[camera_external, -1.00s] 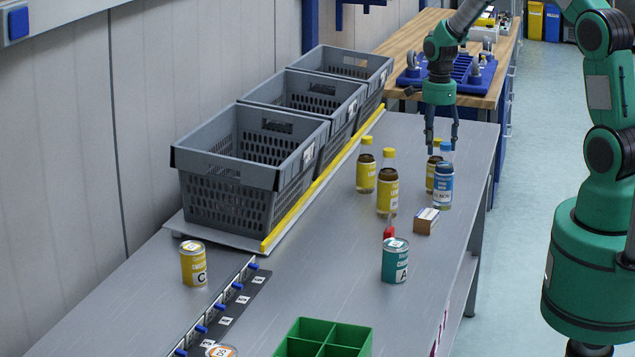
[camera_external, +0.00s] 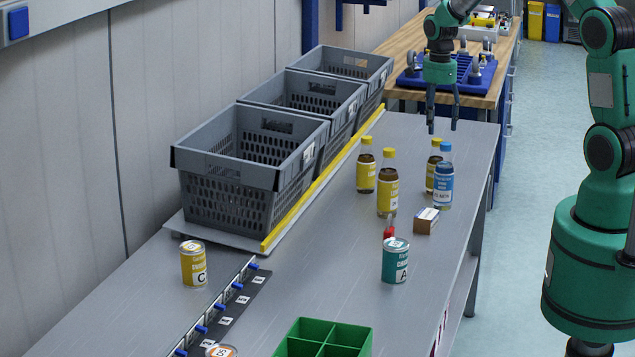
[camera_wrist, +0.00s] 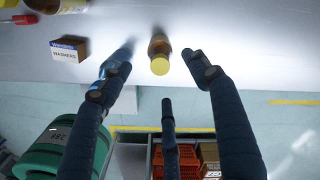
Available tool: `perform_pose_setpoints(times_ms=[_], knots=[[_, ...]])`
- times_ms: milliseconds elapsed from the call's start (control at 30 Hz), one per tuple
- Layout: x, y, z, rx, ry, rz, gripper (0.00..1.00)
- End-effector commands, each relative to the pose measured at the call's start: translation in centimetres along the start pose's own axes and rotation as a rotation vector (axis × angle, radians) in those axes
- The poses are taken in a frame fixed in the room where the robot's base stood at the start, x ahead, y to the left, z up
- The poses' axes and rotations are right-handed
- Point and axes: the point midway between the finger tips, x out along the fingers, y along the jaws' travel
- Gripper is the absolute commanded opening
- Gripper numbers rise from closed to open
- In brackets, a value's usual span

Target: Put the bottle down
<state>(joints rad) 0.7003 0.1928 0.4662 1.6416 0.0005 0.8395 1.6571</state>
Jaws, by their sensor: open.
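My gripper (camera_external: 442,128) is open and empty, with its fingers pointing down above the far right bottles. Below it a yellow-capped bottle (camera_external: 434,166) stands upright on the grey table (camera_external: 330,235). It is partly hidden by a blue bottle (camera_external: 443,186) in front of it. In the wrist view the yellow-capped bottle (camera_wrist: 160,52) shows between the spread fingers, apart from them. The blue bottle (camera_wrist: 121,55) is partly covered by the left finger there. Two more yellow-capped bottles stand to the left, one farther back (camera_external: 366,172) and one nearer (camera_external: 387,190).
A small brown box (camera_external: 425,221), a red-handled tool (camera_external: 389,233) and a teal can (camera_external: 396,262) are nearer. Grey crates (camera_external: 290,127) line the left side behind a yellow strip. A green divided tray (camera_external: 325,338) is at the front. The table's right edge is close to the bottles.

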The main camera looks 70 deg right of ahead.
Motion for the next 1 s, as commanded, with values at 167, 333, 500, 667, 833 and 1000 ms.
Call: perform_pose_setpoints(times_ms=[167, 333, 500, 667, 833, 1000], knots=[[0.0, 0.0, 0.0, 0.0, 0.0, 0.0, 0.61], [-0.2, 0.1, 0.2, -0.008, 0.0, -0.002, 0.61], [-2.1, 0.9, 1.6, -0.078, -0.002, -0.02, 0.61], [-5.6, 3.0, 4.4, -0.229, -0.002, -0.053, 0.61], [-10.6, 6.8, 8.2, -0.465, 0.0, -0.103, 0.61], [-15.2, 11.6, 11.6, -0.723, 0.009, -0.159, 0.61]])
